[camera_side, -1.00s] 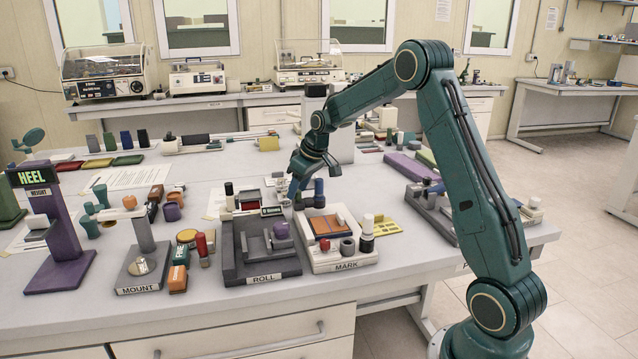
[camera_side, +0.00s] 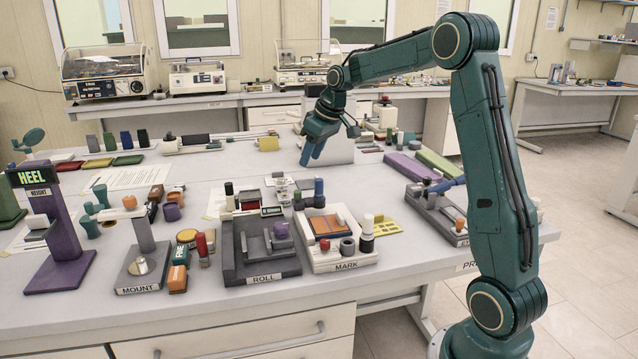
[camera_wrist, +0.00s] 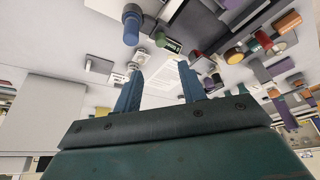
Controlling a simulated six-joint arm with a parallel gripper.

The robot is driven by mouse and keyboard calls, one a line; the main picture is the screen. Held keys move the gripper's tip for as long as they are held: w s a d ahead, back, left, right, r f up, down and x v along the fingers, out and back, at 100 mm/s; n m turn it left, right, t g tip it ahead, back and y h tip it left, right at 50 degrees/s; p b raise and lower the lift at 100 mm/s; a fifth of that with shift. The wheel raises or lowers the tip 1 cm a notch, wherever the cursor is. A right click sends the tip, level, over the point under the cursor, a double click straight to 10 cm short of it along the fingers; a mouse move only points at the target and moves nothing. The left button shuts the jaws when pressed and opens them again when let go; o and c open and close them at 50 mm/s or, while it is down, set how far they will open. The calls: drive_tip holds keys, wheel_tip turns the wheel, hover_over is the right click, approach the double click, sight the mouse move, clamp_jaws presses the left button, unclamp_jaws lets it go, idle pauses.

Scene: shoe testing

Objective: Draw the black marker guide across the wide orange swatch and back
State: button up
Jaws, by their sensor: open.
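The MARK tray (camera_side: 345,265) is white and sits at the middle of the bench. A wide orange swatch (camera_side: 328,226) lies on it. A white bottle-like piece with a black band (camera_side: 367,238) stands upright at its right, and a dark ring (camera_side: 347,247) sits beside the swatch. I cannot tell which piece is the black marker guide. A blue-topped dark cylinder (camera_side: 319,193) stands behind the swatch; a blue-topped cylinder also shows in the wrist view (camera_wrist: 131,28). My gripper (camera_side: 308,157) is open and empty, raised behind the tray. Its blue fingers are apart in the wrist view (camera_wrist: 160,80).
The grey ROLL fixture (camera_side: 262,255) stands close left of the tray.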

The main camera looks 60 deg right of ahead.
drive_tip(key=shift+v, duration=1.35)
drive_tip(key=s+a+r, duration=0.2)
drive_tip(key=s+a, duration=0.4)
drive_tip(key=a, duration=0.2)
drive_tip(key=s+a+r, duration=0.3)
drive_tip(key=s+a, duration=0.3)
drive_tip(key=a, duration=0.2)
drive_tip(key=s+a+f, duration=0.2)
drive_tip(key=s+a, duration=0.1)
drive_tip(key=s, duration=0.5)
drive_tip(key=s+a+f+t, duration=0.1)
drive_tip(key=s+a+f, duration=0.2)
drive_tip(key=s, duration=0.4)
drive_tip(key=shift+s+a+f, duration=0.2)
drive_tip(key=shift+s+a, duration=0.15)
drive_tip(key=shift+a, duration=0.4)
drive_tip(key=shift+o, duration=0.3)
drive_tip(key=shift+w, duration=0.15)
